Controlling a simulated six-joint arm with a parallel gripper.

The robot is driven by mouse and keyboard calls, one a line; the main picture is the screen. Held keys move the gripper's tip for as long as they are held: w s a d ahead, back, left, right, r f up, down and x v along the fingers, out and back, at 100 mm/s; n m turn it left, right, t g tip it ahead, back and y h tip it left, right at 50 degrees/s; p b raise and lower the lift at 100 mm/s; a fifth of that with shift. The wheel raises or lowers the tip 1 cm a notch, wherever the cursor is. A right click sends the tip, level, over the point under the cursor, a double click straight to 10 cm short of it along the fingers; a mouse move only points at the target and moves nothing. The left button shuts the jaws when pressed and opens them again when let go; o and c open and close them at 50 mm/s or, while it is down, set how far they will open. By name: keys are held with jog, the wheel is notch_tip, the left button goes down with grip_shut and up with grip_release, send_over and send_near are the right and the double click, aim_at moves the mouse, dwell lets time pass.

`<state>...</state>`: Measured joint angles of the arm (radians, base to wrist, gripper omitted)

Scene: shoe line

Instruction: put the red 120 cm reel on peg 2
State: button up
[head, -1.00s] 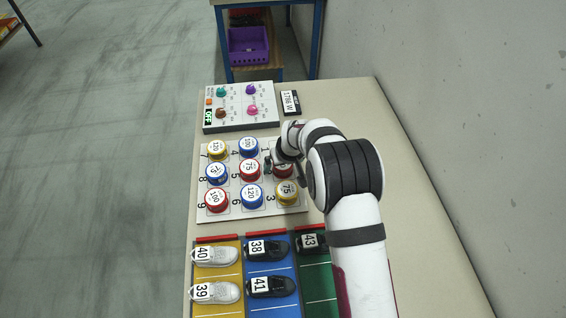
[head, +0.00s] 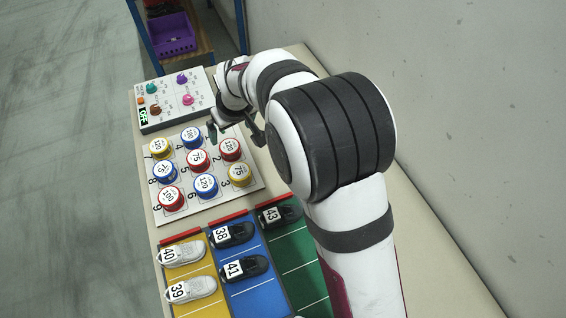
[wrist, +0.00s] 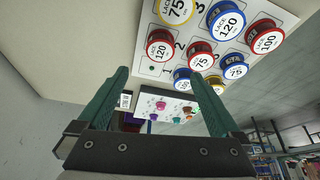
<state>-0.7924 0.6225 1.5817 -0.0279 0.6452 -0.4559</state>
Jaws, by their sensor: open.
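The red 120 cm reel (head: 230,149) sits at peg 2 in the right column of the white reel board (head: 252,187), label up. It also shows in the wrist view (wrist: 159,46), beside the printed 2, and looks level with its neighbours. Peg 1 (wrist: 152,68) stands bare beside it. My gripper (head: 234,131) is open and empty beyond the reel, near the peg 1 end of the board. In the wrist view its two green fingers (wrist: 160,76) are spread, with nothing between them and apart from the reel.
The yellow 75 reel (head: 240,175) is on peg 3 and the red 75 reel (head: 199,161) on peg 5. Other reels fill the left and middle columns. A switch box (head: 165,98) stands behind, shoes on coloured lanes (head: 262,288) in front.

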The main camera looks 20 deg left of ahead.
jog(key=s+d+r+m+h, duration=0.15)
jog(key=d+r+m, duration=0.25)
jog(key=d, duration=0.7)
jog(key=s+d+r+m, duration=0.2)
jog(key=d+r+m, duration=0.15)
jog(key=d, duration=0.65)
jog(key=s+d+m+g, duration=0.1)
jog(key=s+d+m, duration=0.3)
jog(key=s+d, duration=0.3)
jog(key=s+d+m+g, duration=0.1)
jog(key=s+d+m, duration=0.4)
jog(key=s, duration=0.7)
jog(key=shift+s+d+r+g, duration=0.25)
jog(key=shift+d+r+g, duration=0.05)
jog(key=shift+d, duration=0.85)
